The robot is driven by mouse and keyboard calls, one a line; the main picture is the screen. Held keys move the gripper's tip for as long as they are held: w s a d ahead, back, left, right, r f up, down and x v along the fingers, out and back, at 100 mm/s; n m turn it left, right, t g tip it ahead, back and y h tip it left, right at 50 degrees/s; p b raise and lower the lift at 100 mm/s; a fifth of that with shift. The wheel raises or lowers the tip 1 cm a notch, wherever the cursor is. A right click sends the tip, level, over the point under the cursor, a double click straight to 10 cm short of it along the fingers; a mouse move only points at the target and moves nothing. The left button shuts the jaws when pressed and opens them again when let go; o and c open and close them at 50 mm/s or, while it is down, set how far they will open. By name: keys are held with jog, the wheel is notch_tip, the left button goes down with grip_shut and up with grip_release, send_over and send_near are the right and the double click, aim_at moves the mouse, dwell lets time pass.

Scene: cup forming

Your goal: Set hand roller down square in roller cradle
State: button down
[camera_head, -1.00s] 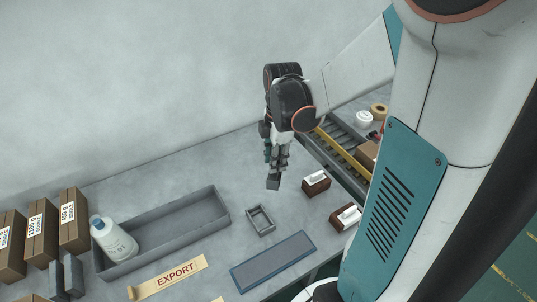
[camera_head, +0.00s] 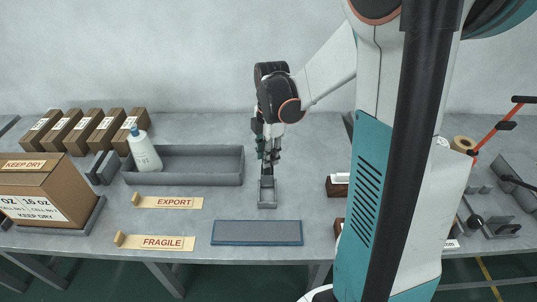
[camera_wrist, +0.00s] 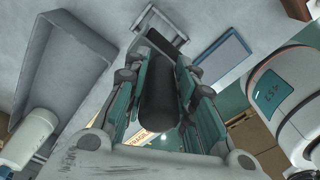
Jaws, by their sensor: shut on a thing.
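My gripper (camera_head: 268,157) points down and is shut on the hand roller. In the wrist view, the roller (camera_wrist: 159,88) is a dark cylinder between the teal-lined fingers, with a dark grey block beyond it. The roller cradle (camera_head: 267,206) is a small grey open-topped tray below my gripper in the head view. Its rim also shows beyond the fingertips in the wrist view (camera_wrist: 137,24). The roller's lower end overlaps the cradle's far part in the head view. I cannot tell whether they touch.
A long grey tray (camera_head: 205,179) holding a white bottle (camera_head: 144,151) stands left of the cradle. A blue-grey mat (camera_head: 257,233) lies in front. EXPORT (camera_head: 172,202) and FRAGILE (camera_head: 160,242) labels lie front left. A stamp-like block (camera_head: 338,187) stands to the right.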

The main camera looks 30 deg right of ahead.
jog(key=shift+f, duration=0.1)
jog(key=shift+f+b, duration=3.8)
jog(key=shift+f, duration=1)
jog(key=shift+f, duration=0.1)
jog(key=c, duration=1.2)
grip_release()
jog(key=shift+c, duration=0.2)
jog(key=r, duration=1.2)
jog(key=shift+d, duration=0.25)
